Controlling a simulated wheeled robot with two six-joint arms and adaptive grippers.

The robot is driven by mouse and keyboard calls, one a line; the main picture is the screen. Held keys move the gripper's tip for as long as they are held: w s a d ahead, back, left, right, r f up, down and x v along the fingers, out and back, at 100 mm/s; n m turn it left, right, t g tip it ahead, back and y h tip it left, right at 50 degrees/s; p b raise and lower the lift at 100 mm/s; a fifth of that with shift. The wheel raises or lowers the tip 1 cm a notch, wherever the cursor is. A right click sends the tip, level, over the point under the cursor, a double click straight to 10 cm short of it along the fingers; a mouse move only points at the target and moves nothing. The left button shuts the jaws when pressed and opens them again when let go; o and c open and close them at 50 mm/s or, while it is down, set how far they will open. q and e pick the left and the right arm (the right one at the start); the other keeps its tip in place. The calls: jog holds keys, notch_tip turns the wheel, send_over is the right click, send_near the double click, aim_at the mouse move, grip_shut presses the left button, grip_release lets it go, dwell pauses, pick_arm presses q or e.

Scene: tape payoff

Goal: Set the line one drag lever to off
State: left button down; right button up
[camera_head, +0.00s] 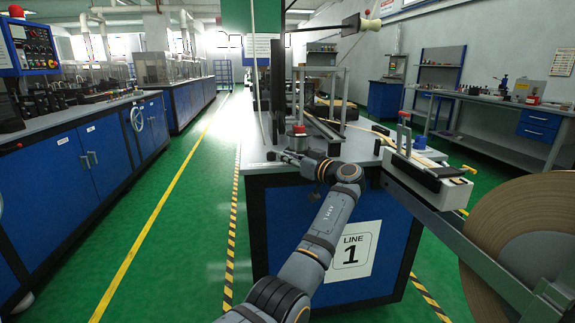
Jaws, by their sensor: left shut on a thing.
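The line one bench (262,174) has a blue body and a grey top, with a white "LINE 1" sign (352,251) on its front. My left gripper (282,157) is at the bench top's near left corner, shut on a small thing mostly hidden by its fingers. It is just in front of a metal cylinder with a red top (298,131). I cannot tell for sure whether the held thing is the drag lever, nor read an off mark. My right gripper is not in view.
A large brown tape roll (493,222) is at the lower right, beside a grey beam (450,230). A white block with a black top (432,172) overhangs the bench's right side. Posts rise behind the gripper. Green floor is clear on the left.

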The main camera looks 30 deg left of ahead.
pick_arm(q)
jog(key=shift+w+n+g, duration=0.4)
jog(key=shift+n+g, duration=0.1)
jog(key=shift+g, duration=0.4)
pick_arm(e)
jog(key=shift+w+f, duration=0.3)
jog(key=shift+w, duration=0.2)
pick_arm(q)
jog(key=c, duration=1.5)
grip_release()
jog(key=shift+o, duration=0.2)
jog(key=shift+d, duration=0.1)
jog(key=s+d, duration=0.2)
jog(key=d, duration=0.9)
jog(key=shift+d, duration=0.4)
